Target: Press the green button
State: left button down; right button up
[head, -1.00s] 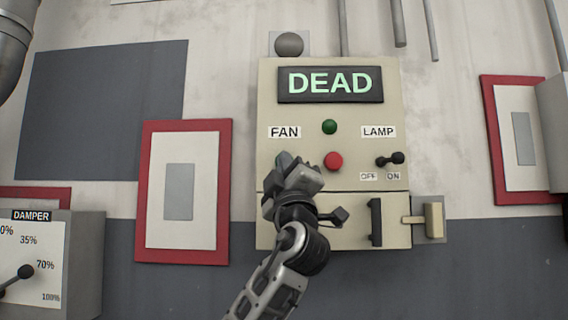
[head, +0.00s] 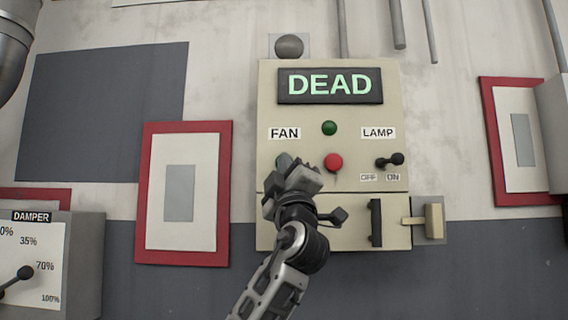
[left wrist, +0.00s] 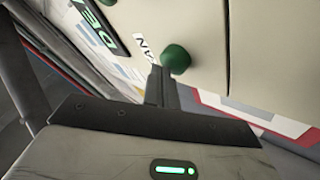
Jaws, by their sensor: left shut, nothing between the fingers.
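In the left wrist view the green button (left wrist: 176,59) is a round knob standing out from the panel. My left gripper (head: 289,168) is shut and empty in front of the button. In the left wrist view the shut fingertips (left wrist: 156,72) are right beside the button's edge; I cannot tell whether they touch it. My right gripper is not in view.
A small green dome (head: 329,128) sits above a red button (head: 333,162), right of my gripper. The LAMP switch (head: 390,160) is further right. The sign (head: 330,85) reads DEAD. A handle (head: 376,222) and latch (head: 433,221) are below. A damper box (head: 75,260) is at lower left.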

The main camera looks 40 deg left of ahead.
pick_arm(q)
jog(key=shift+s+d+b, duration=0.5)
jog(key=shift+s, duration=0.15)
jog(key=s+d+b, duration=0.1)
jog(key=s+d, duration=0.2)
jog(key=shift+s+d, duration=0.1)
jog(key=shift+s, duration=0.3)
dwell(0.3)
dwell(0.7)
